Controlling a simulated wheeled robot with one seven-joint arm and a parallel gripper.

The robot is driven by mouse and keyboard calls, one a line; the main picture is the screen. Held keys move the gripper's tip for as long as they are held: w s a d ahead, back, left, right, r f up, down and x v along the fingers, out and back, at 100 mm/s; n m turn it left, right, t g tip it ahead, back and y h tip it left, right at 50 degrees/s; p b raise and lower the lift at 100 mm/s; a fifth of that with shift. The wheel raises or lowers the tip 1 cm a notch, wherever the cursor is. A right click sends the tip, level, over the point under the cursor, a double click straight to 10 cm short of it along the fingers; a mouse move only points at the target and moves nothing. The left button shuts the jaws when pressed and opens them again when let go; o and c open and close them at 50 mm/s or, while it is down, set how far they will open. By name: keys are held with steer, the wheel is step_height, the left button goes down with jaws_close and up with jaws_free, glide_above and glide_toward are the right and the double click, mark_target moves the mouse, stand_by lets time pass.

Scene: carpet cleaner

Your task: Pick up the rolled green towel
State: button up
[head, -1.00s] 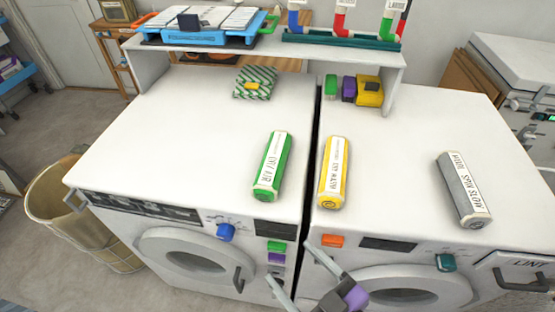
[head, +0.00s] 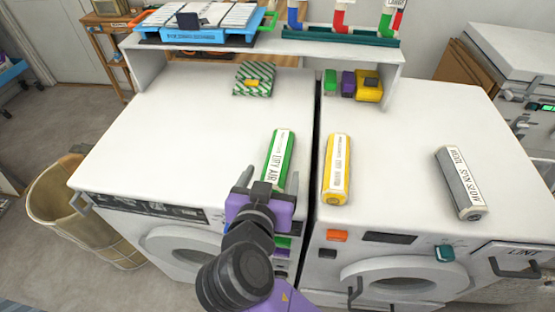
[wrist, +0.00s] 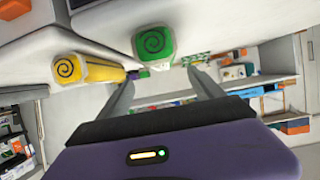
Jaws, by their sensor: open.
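The rolled green towel (head: 278,155) lies on top of the left machine near its front edge, with a white label along it. In the wrist view its spiral end (wrist: 153,42) faces me, above and between the fingers. My gripper (head: 264,180) is open and empty at the near end of the green towel. In the head view its body hides the towel's near end. I cannot tell whether the fingers touch the towel.
A rolled yellow towel (head: 336,170) lies close to the right, across the gap between the machines. A rolled grey towel (head: 461,182) lies farther right. A shelf (head: 270,48) spans the back. The left machine's top (head: 180,130) has much clear room.

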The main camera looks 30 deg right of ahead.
mark_target(275, 163)
steer(key=x, duration=0.2)
steer(key=shift+w+d+f, duration=0.1)
steer(key=shift+d+f, duration=0.1)
steer(key=shift+a+p+x, duration=0.25)
steer(key=shift+p+x, duration=0.6)
steer(key=shift+x, duration=1.75)
steer(key=shift+f, duration=0.15)
steer(key=c, duration=1.6)
steer(key=shift+o, duration=0.2)
steer(key=shift+w, duration=0.1)
step_height(275, 163, up, 20)
